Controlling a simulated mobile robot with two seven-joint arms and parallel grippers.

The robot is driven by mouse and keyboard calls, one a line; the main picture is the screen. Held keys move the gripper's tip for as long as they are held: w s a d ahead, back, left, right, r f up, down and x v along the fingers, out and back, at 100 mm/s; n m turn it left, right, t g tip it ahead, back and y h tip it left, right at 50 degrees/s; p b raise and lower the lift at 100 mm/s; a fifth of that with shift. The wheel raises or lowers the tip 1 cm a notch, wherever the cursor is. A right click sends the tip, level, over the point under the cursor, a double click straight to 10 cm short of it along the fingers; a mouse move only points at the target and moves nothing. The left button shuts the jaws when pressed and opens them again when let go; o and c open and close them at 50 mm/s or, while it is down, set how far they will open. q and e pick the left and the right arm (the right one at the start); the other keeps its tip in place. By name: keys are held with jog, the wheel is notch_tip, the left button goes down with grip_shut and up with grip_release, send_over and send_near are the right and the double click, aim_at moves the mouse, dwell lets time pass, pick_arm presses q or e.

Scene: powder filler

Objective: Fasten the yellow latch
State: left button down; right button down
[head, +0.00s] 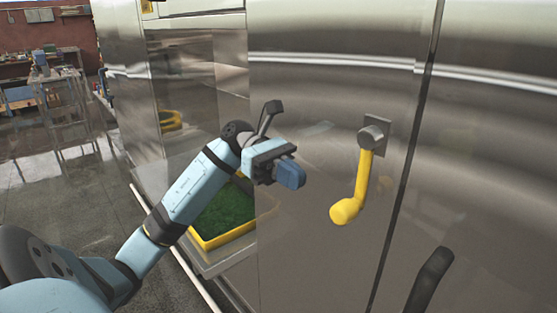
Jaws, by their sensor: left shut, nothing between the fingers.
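The yellow latch (358,185) is a bent yellow handle on a grey metal pivot and plate. It is fixed to the steel door of the machine, near the seam on its right. It hangs downward, with its knob end low and slightly to the left. My left gripper (291,175) is in front of the steel door, to the left of the latch and apart from it. Its blue fingers are shut with nothing held. My right gripper is not seen.
The steel machine door (310,250) fills the middle and right. A yellow-rimmed tray with green powder (228,217) sits behind my left arm. A dark curved handle (430,280) is at the lower right. A shelf rack (60,100) stands far left, with open floor nearby.

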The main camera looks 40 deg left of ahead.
aim_at(335, 206)
pick_arm(q)
jog(key=d, duration=0.2)
jog(key=d+p, duration=0.1)
jog(key=d, duration=0.3)
jog(key=shift+f+p, duration=0.35)
jog(key=shift+f, duration=0.05)
jog(key=shift+s+d+f, duration=0.1)
jog(key=shift+d+f, duration=0.1)
jog(key=shift+d, duration=0.25)
